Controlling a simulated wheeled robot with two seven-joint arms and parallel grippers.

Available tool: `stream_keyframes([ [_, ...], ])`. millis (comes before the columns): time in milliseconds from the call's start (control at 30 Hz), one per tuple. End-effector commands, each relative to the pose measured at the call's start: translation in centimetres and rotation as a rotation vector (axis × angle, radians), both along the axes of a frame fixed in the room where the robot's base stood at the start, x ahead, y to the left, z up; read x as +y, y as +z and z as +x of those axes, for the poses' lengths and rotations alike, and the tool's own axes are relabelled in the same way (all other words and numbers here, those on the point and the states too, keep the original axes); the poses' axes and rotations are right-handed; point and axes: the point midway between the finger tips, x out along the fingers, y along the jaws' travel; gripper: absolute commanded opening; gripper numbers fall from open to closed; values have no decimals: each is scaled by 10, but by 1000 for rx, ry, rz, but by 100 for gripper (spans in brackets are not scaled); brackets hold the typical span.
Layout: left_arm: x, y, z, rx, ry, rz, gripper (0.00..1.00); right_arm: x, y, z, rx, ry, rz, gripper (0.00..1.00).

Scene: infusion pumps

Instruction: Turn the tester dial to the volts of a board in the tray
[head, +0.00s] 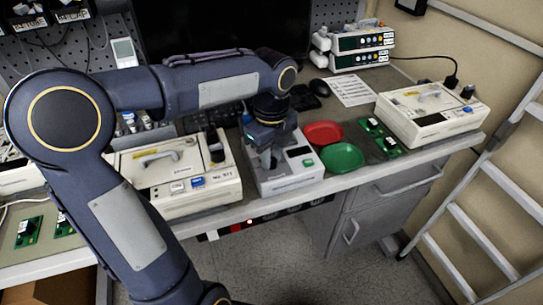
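The tester (291,179) is a small grey box with a small display and a green button, at the front of the bench in the middle. My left gripper (268,158) points down over the left part of its top. The gripper covers the dial, so I cannot see its setting, or whether the fingers touch it or are open. Small green circuit boards (383,139) with dark parts lie right of the dishes; their volt markings are too small to read. More green boards (28,232) lie at the far left. My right gripper is not in view.
A red dish (323,133) and a green dish (342,158) sit right of the tester. White pump units stand left (178,172) and right (432,112). A keyboard, mouse (319,87) and paper sheet (351,91) lie behind. A ladder leans at the right.

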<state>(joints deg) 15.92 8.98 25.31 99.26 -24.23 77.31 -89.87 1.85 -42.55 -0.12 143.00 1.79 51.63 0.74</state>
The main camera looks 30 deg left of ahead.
Motion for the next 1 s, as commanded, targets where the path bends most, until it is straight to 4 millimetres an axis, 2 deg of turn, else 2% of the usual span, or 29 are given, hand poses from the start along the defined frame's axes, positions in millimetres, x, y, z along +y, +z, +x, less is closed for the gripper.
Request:
stream_keyframes([
  [167, 0, 3, 1, -4, -29, 0, 3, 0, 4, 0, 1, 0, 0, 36],
  [1000, 0, 5, 1, -7, -521, 1, 3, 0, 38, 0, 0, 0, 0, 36],
])
